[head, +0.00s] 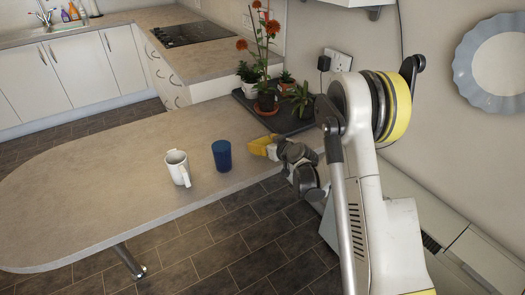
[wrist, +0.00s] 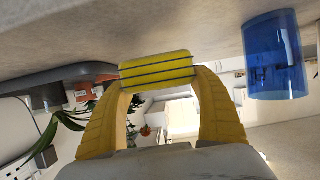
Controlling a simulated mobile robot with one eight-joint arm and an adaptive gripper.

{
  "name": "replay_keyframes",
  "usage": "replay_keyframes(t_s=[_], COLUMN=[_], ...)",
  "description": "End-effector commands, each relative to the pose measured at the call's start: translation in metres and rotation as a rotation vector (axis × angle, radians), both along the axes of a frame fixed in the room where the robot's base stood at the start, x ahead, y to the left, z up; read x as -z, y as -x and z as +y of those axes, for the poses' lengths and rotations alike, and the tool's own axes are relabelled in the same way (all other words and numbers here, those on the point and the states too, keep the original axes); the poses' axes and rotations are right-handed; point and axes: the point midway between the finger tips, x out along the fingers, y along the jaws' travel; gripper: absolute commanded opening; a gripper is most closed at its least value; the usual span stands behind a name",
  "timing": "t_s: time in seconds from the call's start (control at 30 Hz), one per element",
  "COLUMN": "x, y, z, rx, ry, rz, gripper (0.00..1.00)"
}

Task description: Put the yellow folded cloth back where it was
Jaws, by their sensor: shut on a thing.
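The yellow folded cloth (wrist: 157,67) shows in the wrist view as a flat yellow bundle with dark lines along its edge. My gripper (wrist: 160,80) is shut on it, with one yellow finger at each end. In the head view my gripper (head: 264,146) is at the table's right part, between the blue cup and the dark tray. There the cloth is hard to tell from the yellow fingers. The cloth is close to the tabletop (head: 110,165); I cannot tell whether it touches it.
A blue cup (head: 222,155) stands left of my gripper, with a white mug (head: 177,167) further left. A dark tray (head: 245,100) with potted plants (head: 267,97) lies behind my gripper, near the wall. The table's left part is clear.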

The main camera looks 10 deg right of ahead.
Motion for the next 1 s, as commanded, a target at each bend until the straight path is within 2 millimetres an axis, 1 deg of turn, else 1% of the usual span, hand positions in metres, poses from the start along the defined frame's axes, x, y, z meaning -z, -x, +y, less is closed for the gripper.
replay_keyframes(t_s=[0.03, 0.13, 0.37, 0.5, 0.53, 0.57, 0.6, 0.93, 1.0], x=[0.014, 0.026, 0.025, 0.028, 0.028, 0.028, 0.028, 0.025, 0.021], y=[0.0, 0.0, 0.0, 0.0, 0.0, 0.0, 0.0, 0.0, 0.005], z=[0.0, 0.0, 0.0, 0.0, 0.0, 0.0, 0.0, 0.0, -0.002], rx=[0.0, 0.0, 0.0, 0.0, 0.0, 0.0, 0.0, 0.0, 0.0], ry=[0.0, 0.0, 0.0, 0.0, 0.0, 0.0, 0.0, 0.0, 0.0], rz=[0.0, 0.0, 0.0, 0.0, 0.0, 0.0, 0.0, 0.0, 0.001], gripper=[0.5, 0.5, 0.5, 0.5, 0.83, 0.92, 0.98, 0.98, 0.98])
